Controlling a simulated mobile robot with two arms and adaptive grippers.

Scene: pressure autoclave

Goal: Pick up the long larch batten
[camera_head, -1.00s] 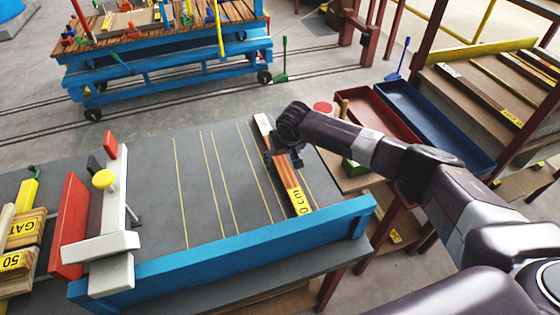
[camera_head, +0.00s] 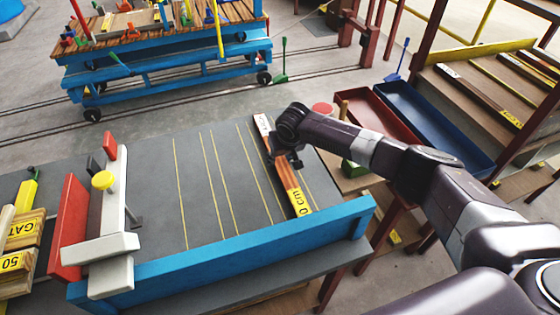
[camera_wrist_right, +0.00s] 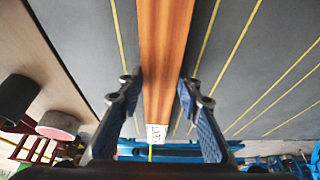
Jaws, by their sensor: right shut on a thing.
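The long larch batten (camera_head: 286,178) is an orange-brown strip on the grey table. It has a yellow "0 cm" label at its near end and a white label at its far end. My right gripper (camera_head: 284,158) is over its middle and hides part of it. In the right wrist view the batten (camera_wrist_right: 165,50) runs between the two blue fingers of the gripper (camera_wrist_right: 158,97), which is shut on it. The batten appears to be still at table level. My left gripper is not in view.
The grey table (camera_head: 160,160) has yellow lines and a blue rail (camera_head: 230,245) along its near edge. A white and red fixture (camera_head: 110,220) stands at the left. Red (camera_head: 375,115) and blue (camera_head: 430,120) trays are at the right. The table's middle is clear.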

